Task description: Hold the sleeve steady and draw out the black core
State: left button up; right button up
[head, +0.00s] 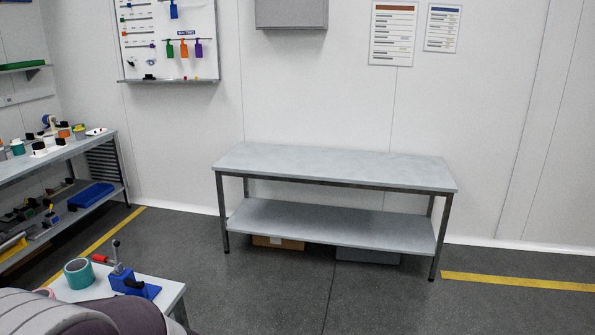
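I cannot make out a sleeve with a black core for certain in the head view. Several small items with black tops, such as a black-and-white piece (39,148), stand on the left bench, too small to tell apart. A hollow teal ring or roll (78,273) stands on the small table at the lower left; no black core shows in it. Neither of my grippers is in view. A grey-purple rounded shape at the bottom left hides part of the small table.
The small table (170,296) also holds a blue lever device (133,285) with a red handle. The left bench (98,141) is cluttered, with a blue tray (91,196) below. The middle grey table (335,168) is bare, with boxes under its lower shelf. Floor to the right is open.

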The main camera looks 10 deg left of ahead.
aim_at(39, 148)
jog(key=i+l, duration=0.1)
jog(key=i, duration=1.9)
jog(key=i+j+u, duration=0.25)
jog(key=i+u, duration=0.7)
jog(key=i, duration=0.2)
jog(key=i+l+u, duration=0.2)
jog(key=i+u, duration=0.25)
jog(key=i+l+u, duration=0.45)
jog(key=i, duration=0.2)
jog(key=i+j+u, duration=0.25)
jog(key=i+u, duration=0.15)
jog(key=i, duration=0.5)
jog(key=i+u, duration=0.4)
jog(key=i, duration=0.5)
jog(key=i+l+z, duration=0.1)
jog(key=i+z, duration=0.25)
jog(key=i, duration=0.7)
jog(key=i+j+z, duration=0.3)
jog(key=i, duration=0.75)
jog(key=l, duration=0.15)
